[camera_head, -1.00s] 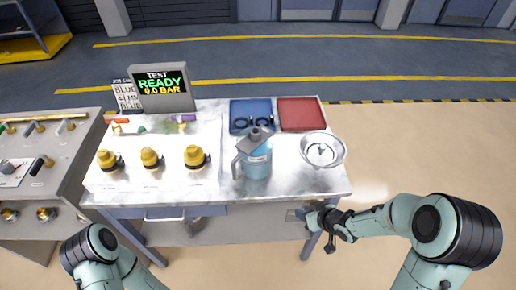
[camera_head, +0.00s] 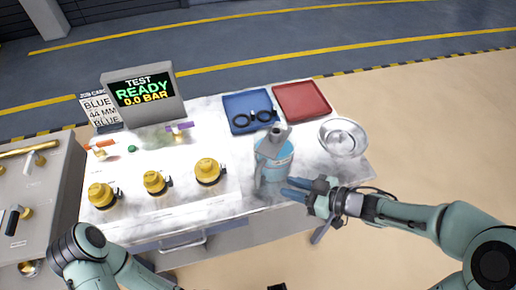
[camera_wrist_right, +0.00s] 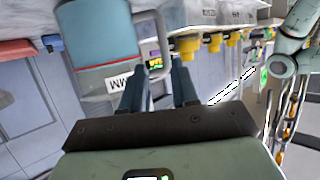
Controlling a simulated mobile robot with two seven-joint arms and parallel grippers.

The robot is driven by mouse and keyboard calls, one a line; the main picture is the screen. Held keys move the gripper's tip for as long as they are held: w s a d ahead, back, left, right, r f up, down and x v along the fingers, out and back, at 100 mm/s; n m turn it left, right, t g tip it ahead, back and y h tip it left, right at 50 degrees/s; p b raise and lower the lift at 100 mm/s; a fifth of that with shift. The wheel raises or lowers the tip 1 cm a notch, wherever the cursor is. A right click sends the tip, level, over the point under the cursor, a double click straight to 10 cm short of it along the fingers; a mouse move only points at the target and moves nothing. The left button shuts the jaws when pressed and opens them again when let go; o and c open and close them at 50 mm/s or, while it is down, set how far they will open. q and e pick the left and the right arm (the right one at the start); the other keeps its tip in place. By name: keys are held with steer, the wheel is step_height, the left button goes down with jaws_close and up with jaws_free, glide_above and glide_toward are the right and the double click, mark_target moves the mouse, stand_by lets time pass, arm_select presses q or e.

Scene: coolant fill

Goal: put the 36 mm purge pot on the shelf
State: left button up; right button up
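A blue jug-like pot (camera_head: 273,165) with a grey top and a side handle stands upright on the bench's front right. It fills the upper left of the right wrist view (camera_wrist_right: 98,40), where its label shows "MM"; the number is not readable. My right gripper (camera_head: 287,189) is just right of and in front of the pot, near the bench edge. In the right wrist view its two fingers (camera_wrist_right: 158,85) are apart, with the handle showing between and beyond them; contact is unclear. I cannot make out the shelf.
The bench (camera_head: 225,200) also holds a blue tray (camera_head: 238,101) with black rings, a red tray (camera_head: 302,100), a metal bowl (camera_head: 343,138), several yellow-capped fittings (camera_head: 208,171), and a display (camera_head: 145,92) reading "READY 0.0 BAR". A job card (camera_head: 100,110) reads "BLUE 44 MM BLUE".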

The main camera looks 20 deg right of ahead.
mark_target(253, 190)
steer(key=b+x, duration=0.1)
steer(key=x, duration=0.7)
steer(key=shift+s+a+r+b, duration=0.15)
steer(key=shift+s+a+b, duration=0.05)
steer(key=shift+b, duration=0.1)
steer(key=x, duration=0.4)
steer(key=shift+f+b, duration=0.35)
steer(key=shift+w+a+f, duration=0.15)
steer(key=shift+w+a, duration=0.2)
steer(key=shift+a, duration=0.05)
jaws_close()
stand_by(0.5)
